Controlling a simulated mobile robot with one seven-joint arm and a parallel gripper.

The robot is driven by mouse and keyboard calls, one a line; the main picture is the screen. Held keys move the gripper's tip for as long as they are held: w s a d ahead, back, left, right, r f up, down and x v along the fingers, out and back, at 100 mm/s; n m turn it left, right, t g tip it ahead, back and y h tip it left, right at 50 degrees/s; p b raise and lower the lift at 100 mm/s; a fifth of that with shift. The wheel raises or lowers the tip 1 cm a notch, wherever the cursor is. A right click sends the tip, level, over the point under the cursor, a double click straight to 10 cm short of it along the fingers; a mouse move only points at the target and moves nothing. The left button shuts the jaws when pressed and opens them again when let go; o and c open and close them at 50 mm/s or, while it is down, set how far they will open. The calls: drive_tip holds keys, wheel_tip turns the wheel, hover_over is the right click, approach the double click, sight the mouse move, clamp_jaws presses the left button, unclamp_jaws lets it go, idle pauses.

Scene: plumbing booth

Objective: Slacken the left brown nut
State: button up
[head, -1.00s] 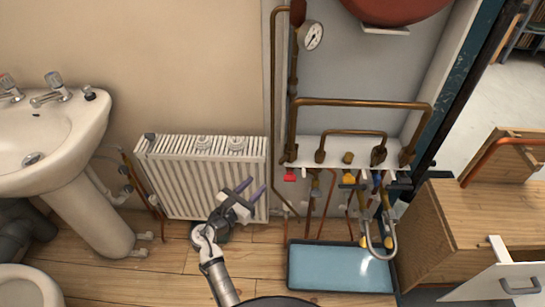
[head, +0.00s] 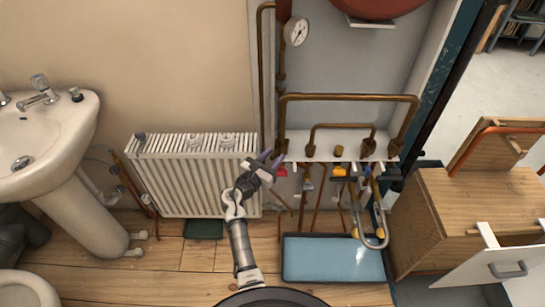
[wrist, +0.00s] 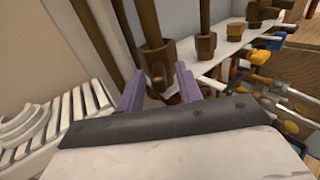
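The left brown nut (head: 282,147) sits at the foot of the tall copper pipe, on the left end of the white shelf. In the wrist view it shows large (wrist: 157,58), just beyond and between my fingertips. My gripper (head: 270,157) is at the shelf's left end, slightly left of and below the nut. Its two purple fingers (wrist: 160,72) are spread apart and hold nothing. Whether either finger touches the nut cannot be told.
More brown fittings (wrist: 205,45) stand along the white shelf (head: 325,149) to the right. A red-handled valve (head: 282,170) hangs just below the gripper. The white radiator (head: 190,175) is close on the left; a blue tray (head: 335,260) lies on the floor.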

clamp_jaws()
